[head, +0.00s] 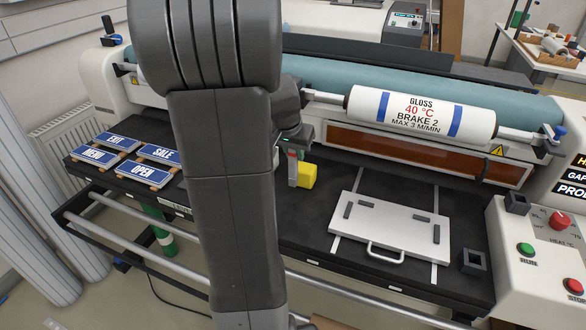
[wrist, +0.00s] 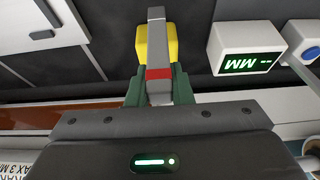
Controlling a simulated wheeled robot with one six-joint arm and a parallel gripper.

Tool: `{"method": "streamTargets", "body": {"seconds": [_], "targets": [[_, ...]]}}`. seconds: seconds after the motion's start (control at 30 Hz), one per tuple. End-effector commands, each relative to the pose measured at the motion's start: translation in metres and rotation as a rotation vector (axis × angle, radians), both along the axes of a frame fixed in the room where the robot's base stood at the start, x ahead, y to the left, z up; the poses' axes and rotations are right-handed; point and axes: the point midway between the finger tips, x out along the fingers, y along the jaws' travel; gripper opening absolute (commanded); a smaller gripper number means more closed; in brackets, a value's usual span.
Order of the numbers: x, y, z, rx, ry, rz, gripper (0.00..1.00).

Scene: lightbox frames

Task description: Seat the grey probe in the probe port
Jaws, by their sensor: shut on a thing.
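My gripper (wrist: 158,90) has green fingers shut on the grey probe (wrist: 158,50), a slim bar with a red band. In the head view the probe (head: 292,168) is beside my arm, over the black bed. A yellow block (head: 307,176) is right by the probe; it shows behind it in the wrist view (wrist: 143,44). I cannot tell whether they are joined. Two dark square sockets show in the head view: one (head: 463,262) on the bed's right end, one (head: 508,203) on the control console. I cannot tell which is the probe port.
A white handled plate (head: 390,257) lies on the bed right of the probe. Blue signs (head: 142,171) lie at the left. A white roller (head: 365,106) spans the back. A display box (wrist: 245,66) is near my gripper in the wrist view.

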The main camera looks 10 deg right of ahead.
Motion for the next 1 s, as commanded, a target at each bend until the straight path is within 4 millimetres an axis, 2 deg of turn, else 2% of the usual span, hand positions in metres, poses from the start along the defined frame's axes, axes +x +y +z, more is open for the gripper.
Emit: {"method": "streamTargets", "body": {"seconds": [0.33, 0.77, 0.8, 0.9, 1.0], "targets": [[0.0, 0.0, -0.041, -0.001, 0.002, 0.001, 0.0], [0.0, 0.0, -0.05, -0.001, -0.001, 0.0, 0.0], [0.0, 0.0, -0.05, -0.001, -0.001, 0.0, 0.22], [0.0, 0.0, -0.048, -0.001, -0.001, 0.0, 0.41], [0.0, 0.0, -0.048, -0.001, -0.001, 0.0, 0.42]]}}
